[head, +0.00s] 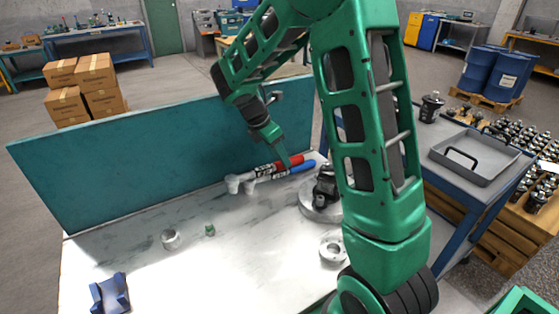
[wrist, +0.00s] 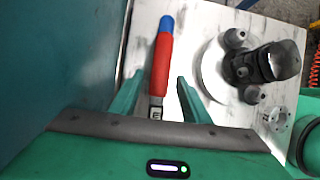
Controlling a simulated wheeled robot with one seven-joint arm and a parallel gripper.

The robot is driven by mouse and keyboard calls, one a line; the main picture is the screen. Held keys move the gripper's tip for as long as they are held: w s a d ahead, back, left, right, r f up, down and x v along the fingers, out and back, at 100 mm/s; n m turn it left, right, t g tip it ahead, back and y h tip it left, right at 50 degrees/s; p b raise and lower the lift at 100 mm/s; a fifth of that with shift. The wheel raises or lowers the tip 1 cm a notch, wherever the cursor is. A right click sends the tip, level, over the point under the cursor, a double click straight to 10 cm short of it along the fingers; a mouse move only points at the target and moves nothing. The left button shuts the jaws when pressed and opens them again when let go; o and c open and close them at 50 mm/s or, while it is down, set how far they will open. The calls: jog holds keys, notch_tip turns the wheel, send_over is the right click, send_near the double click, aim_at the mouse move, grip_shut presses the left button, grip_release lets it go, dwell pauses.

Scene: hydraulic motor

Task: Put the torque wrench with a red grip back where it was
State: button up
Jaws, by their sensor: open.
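The torque wrench with a red grip (head: 289,163) lies on the white bench top close to the teal back panel. My gripper (head: 286,161) points down over the red grip. In the wrist view my gripper (wrist: 160,80) is open, with the red grip (wrist: 160,65) between its two fingers in the picture. A blue end (wrist: 166,24) shows past the red grip. How far the fingertips reach down beside the grip is not clear.
The teal back panel (head: 130,150) stands close behind my gripper. A dark motor part on a round metal plate (head: 317,207) sits to the right of the wrenches. A metal ring (head: 333,251) and a blue block (head: 110,293) lie nearer the front. The bench's left middle is mostly clear.

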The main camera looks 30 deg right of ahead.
aim_at(267, 167)
jog(key=v, duration=1.1)
jog(key=s+d+m, duration=0.2)
jog(key=s+m, duration=0.2)
jog(key=s, duration=0.1)
jog(key=s+d+m+y, duration=0.1)
jog(key=s+d+m, duration=0.2)
jog(key=s, duration=0.3)
jog(key=s+d+r+m+y, duration=0.1)
jog(key=s+d+m, duration=0.2)
jog(key=s+m, duration=0.2)
jog(key=shift+s+m+g, duration=0.3)
jog(key=shift+s, duration=0.3)
jog(key=s+a+f+m+y, duration=0.2)
jog(key=s+f+m+y, duration=0.1)
jog(key=s+m, duration=0.9)
jog(key=s+f, duration=0.1)
jog(key=s, duration=0.2)
jog(key=shift+s+a, duration=0.25)
jog(key=shift+s, duration=0.15)
jog(key=shift+w+f, duration=0.1)
jog(key=shift+w+f, duration=0.2)
jog(key=shift+w, duration=0.3)
